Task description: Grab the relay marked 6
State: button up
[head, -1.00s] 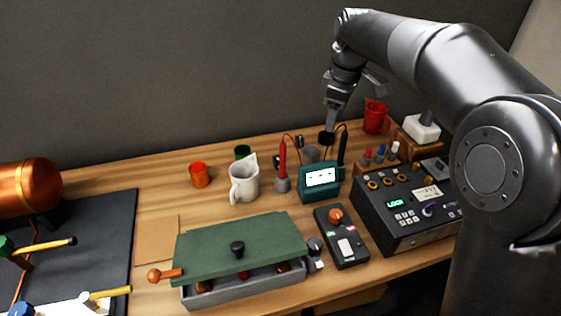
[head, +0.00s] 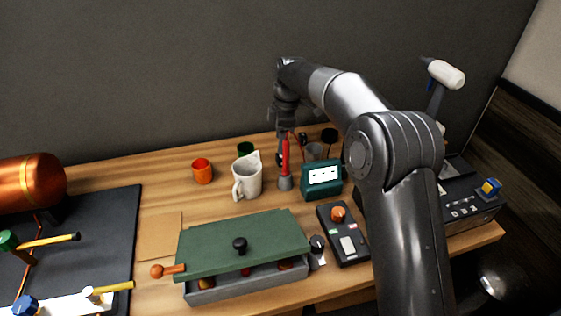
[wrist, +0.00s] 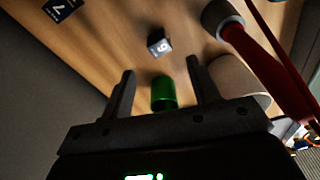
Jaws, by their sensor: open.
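A small dark relay block (wrist: 158,43) with a pale numbered face lies on the wooden table in the wrist view. Its digit looks like a 6, though at this angle it could pass for a 9. A second dark block (wrist: 61,9), seemingly marked 7, is at the top left edge. My gripper (wrist: 160,69) is open, its fingers apart and empty, with the numbered block beyond the fingertips. A green cup (wrist: 164,94) shows between the fingers, below the block. In the head view my gripper is behind the red-handled tool, its fingers not clear.
The red-handled tool (head: 285,160) stands upright in a grey holder close to the gripper. A white pitcher (head: 247,178), an orange cup (head: 202,171) and a teal meter (head: 322,180) stand nearby. A green-lidded box (head: 243,243) is in front.

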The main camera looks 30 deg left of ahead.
aim_at(281, 160)
jog(key=shift+f, duration=2.75)
jog(key=shift+c, duration=0.4)
jog(key=c, duration=0.9)
